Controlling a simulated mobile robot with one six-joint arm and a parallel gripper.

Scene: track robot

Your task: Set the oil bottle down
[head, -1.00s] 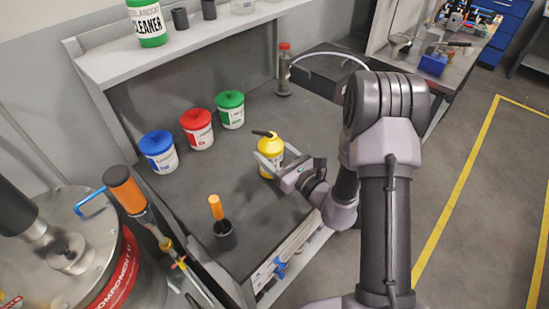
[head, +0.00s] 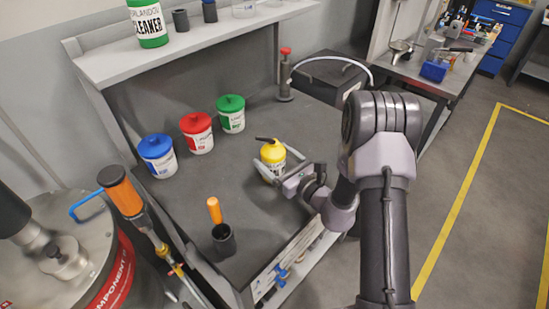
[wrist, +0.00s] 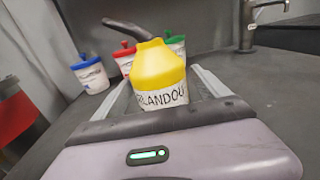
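The oil bottle (head: 272,153) is yellow with a white label and a dark spout. It stands upright, or nearly so, over the dark worktop (head: 262,205); I cannot tell whether its base touches. My gripper (head: 270,168) reaches it from the right, with one finger on each side of it. In the wrist view the bottle (wrist: 158,75) sits between the two grey fingers, its lower part hidden behind the gripper body. The fingers appear closed against its sides.
Blue (head: 158,157), red (head: 197,134) and green (head: 231,115) lidded tubs stand behind, to the left. A dark cup (head: 224,240) with an orange-handled tool stands at the front. A red-topped dispenser (head: 285,78) stands at the back. The worktop around the bottle is clear.

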